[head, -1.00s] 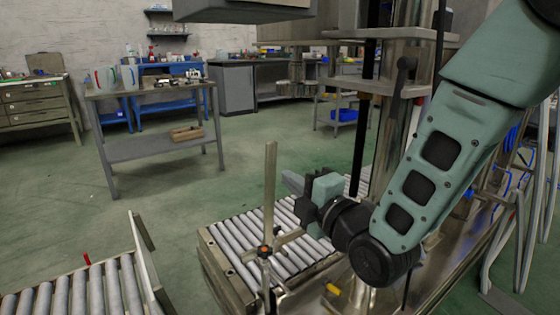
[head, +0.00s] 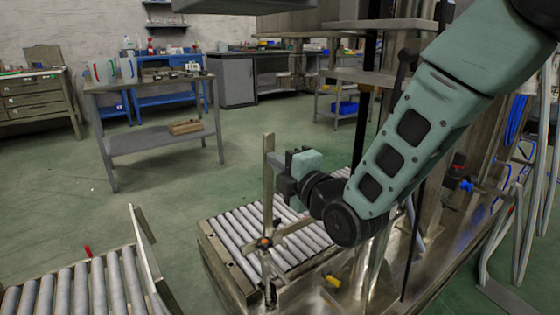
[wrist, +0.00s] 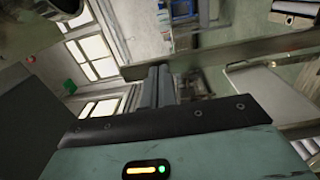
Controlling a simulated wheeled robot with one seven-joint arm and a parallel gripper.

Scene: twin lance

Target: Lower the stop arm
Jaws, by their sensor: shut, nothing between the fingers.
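The stop arm (head: 268,185) is a thin pale metal bar, standing upright in the head view. Its foot meets an orange-centred pivot (head: 264,243) at the near end of a roller conveyor.
The roller conveyor (head: 222,268) lies below my gripper. A second roller conveyor (head: 70,290) with a raised side plate (head: 148,255) is at the lower left, across a gap. A grey table (head: 150,140) stands behind on open green floor. A metal column rises at the right.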

